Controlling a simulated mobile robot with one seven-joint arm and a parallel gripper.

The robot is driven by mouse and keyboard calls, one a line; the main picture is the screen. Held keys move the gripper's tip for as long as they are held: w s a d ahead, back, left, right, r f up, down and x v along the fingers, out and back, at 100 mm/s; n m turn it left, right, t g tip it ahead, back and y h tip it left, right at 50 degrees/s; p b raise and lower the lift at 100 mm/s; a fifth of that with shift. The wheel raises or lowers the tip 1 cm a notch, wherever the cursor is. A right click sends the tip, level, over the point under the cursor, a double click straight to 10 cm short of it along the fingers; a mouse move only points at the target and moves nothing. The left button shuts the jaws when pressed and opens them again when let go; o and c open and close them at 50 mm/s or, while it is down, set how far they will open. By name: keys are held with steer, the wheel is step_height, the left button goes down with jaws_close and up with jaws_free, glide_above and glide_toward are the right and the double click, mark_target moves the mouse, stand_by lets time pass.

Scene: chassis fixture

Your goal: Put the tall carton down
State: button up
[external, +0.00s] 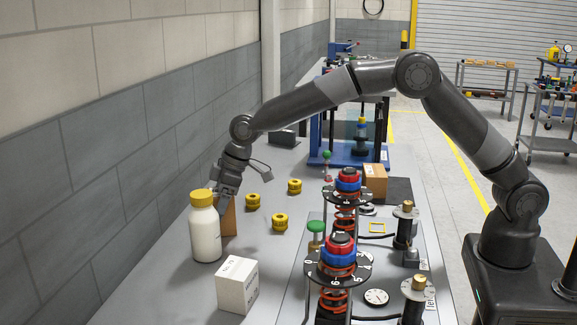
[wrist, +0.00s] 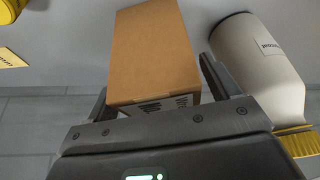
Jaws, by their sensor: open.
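The tall carton (external: 230,220) is brown and stands upright on the grey bench, partly hidden behind a white bottle in the external view. In the wrist view the carton (wrist: 152,50) lies between the fingers, with dark print on its near end. My gripper (external: 226,191) is over the top of the carton, pointing down. In the wrist view my gripper (wrist: 158,88) is open, one finger on each side of the carton. A gap shows beside the right finger; contact on the left side is unclear.
The white bottle (external: 205,234) with a yellow cap stands close beside the carton. A white box (external: 237,285) is nearer the camera. Several yellow rings (external: 252,201) lie to the right. Spring fixtures (external: 338,254) stand further right. A wall runs along the left.

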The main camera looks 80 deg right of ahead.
steer(key=shift+r, duration=0.1)
steer(key=v, duration=1.1)
steer(key=s+d+r+m, duration=0.1)
steer(key=s+r, duration=0.3)
steer(key=s, duration=0.3)
steer(key=s+d+r+h, duration=0.15)
steer(key=s+r, duration=0.25)
steer(key=s, duration=0.4)
steer(key=s+d+r+m+y, duration=0.1)
steer(key=s+d+r, duration=0.1)
steer(key=s+r, duration=0.35)
steer(key=s+d+f+m, duration=0.1)
steer(key=s+f, duration=0.1)
steer(key=s, duration=0.7)
steer(key=s+d+f+t+h, duration=0.1)
steer(key=s+f, duration=0.2)
steer(key=s, duration=0.6)
steer(key=s+d+f+m, duration=0.1)
steer(key=s+f, duration=0.1)
steer(key=s, duration=0.7)
steer(key=shift+d+f+m, duration=0.2)
steer(key=shift+f+m, duration=0.1)
steer(key=shift+f, duration=0.1)
steer(key=shift+s, duration=0.15)
